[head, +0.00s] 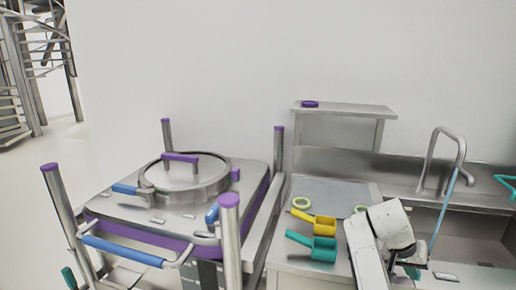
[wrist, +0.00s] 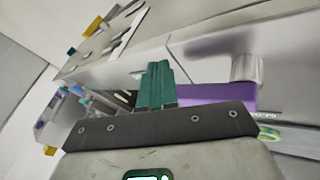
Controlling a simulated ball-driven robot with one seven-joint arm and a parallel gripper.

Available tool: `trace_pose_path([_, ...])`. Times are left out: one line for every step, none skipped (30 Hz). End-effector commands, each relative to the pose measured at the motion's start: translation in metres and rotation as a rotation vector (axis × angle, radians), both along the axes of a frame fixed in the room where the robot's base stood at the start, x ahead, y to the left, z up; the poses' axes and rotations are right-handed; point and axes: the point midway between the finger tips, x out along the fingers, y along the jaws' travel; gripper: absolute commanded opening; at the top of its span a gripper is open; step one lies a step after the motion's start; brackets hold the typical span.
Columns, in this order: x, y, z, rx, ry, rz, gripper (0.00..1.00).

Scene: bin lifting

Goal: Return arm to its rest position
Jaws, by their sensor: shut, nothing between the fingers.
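My white arm (head: 388,232) shows at the lower right of the head view, folded in front of the counter and sink. A green bit beside it may be part of my gripper; most of the gripper is hidden there. In the wrist view, my gripper (wrist: 156,86) has its green fingers together, with nothing between them. Behind the fingers, a grey metal body with a purple band (wrist: 215,97) shows, and I cannot tell how far off it is.
A steel machine (head: 110,208) with a round lid (head: 192,188), purple-capped posts and a blue handle bar (head: 122,252) stands left. Yellow (head: 318,222) and teal (head: 316,246) scoops lie on the counter. A sink (head: 460,240) with a tall faucet (head: 442,150) is at right.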

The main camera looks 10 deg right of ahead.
Motion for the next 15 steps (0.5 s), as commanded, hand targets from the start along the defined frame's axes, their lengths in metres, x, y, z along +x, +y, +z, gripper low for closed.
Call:
trace_pose_path([-0.008,0.006,-0.013,0.011,0.007,0.017,0.00])
trace_pose_path([-0.012,0.009,-0.020,0.020,0.010,0.030,0.00])
trace_pose_path([-0.019,0.015,-0.030,0.032,0.013,0.050,0.00])
trace_pose_path([-0.025,0.019,-0.039,0.043,0.017,0.065,0.00])
trace_pose_path([-0.031,0.024,-0.048,0.055,0.020,0.082,0.00])
trace_pose_path([-0.041,0.032,-0.061,0.072,0.025,0.110,0.00])
trace_pose_path([-0.050,0.038,-0.070,0.085,0.029,0.130,0.00])
trace_pose_path([-0.058,0.044,-0.080,0.100,0.033,0.154,0.00])
trace_pose_path([-0.071,0.052,-0.091,0.118,0.037,0.183,0.00])
trace_pose_path([-0.080,0.059,-0.099,0.132,0.041,0.206,0.00])
trace_pose_path([-0.089,0.065,-0.107,0.148,0.043,0.230,0.00])
trace_pose_path([-0.102,0.074,-0.117,0.166,0.048,0.263,0.00])
trace_pose_path([-0.112,0.081,-0.124,0.181,0.051,0.286,0.00])
trace_pose_path([-0.122,0.087,-0.130,0.197,0.054,0.311,0.00])
trace_pose_path([-0.136,0.096,-0.138,0.216,0.058,0.343,0.00])
